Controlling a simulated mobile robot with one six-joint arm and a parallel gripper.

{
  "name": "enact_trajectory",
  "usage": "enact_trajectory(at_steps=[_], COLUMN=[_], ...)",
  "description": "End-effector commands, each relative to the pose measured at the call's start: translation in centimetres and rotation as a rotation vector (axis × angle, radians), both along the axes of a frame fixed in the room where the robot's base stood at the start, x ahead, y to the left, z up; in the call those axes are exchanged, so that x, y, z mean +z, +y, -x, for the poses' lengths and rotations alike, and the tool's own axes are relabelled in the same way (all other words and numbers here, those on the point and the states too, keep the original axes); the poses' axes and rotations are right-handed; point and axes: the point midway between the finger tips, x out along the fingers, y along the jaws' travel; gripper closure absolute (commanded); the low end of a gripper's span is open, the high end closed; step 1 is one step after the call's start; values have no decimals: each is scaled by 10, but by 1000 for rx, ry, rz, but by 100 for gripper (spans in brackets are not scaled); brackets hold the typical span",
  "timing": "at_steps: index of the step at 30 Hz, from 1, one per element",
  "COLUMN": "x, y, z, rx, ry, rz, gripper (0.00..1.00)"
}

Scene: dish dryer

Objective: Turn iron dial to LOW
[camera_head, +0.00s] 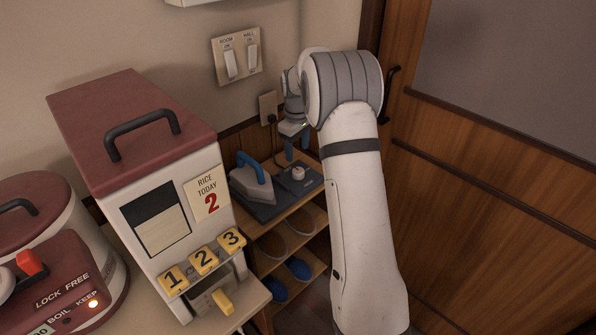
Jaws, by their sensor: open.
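The iron (252,183) has a blue handle and rests at the left of a dark base on top of a small shelf. The dial (298,173) is a small light knob on a grey plate to the right of the iron. Its setting and the LOW mark are too small to read. My gripper (297,150) points down over the dial, with its two blue fingers apart and nothing between them. The fingertips look just above or beside the dial; I cannot tell whether they touch it. My arm stands in front of the right side.
A rice dispenser (141,125) with a red lid and yellow numbered keys stands at the left. A red and white pot (40,215) is beside it. Slippers (298,268) sit on the lower shelves. A wall switch plate (237,55) and a wooden door (480,190) are behind.

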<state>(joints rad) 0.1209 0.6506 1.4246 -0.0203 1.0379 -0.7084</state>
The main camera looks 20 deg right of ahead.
Motion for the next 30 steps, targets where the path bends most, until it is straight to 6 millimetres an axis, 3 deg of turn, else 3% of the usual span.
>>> enact_trajectory(at_steps=[1,6,21,30], x=[-11,-25,-91,-101], y=[-3,-7,-8,-8], z=[-6,-15,-16,-17], rx=[10,33,35,35], ry=[6,13,14,12], rz=[1,1,0,1], gripper=[41,41,41,41])
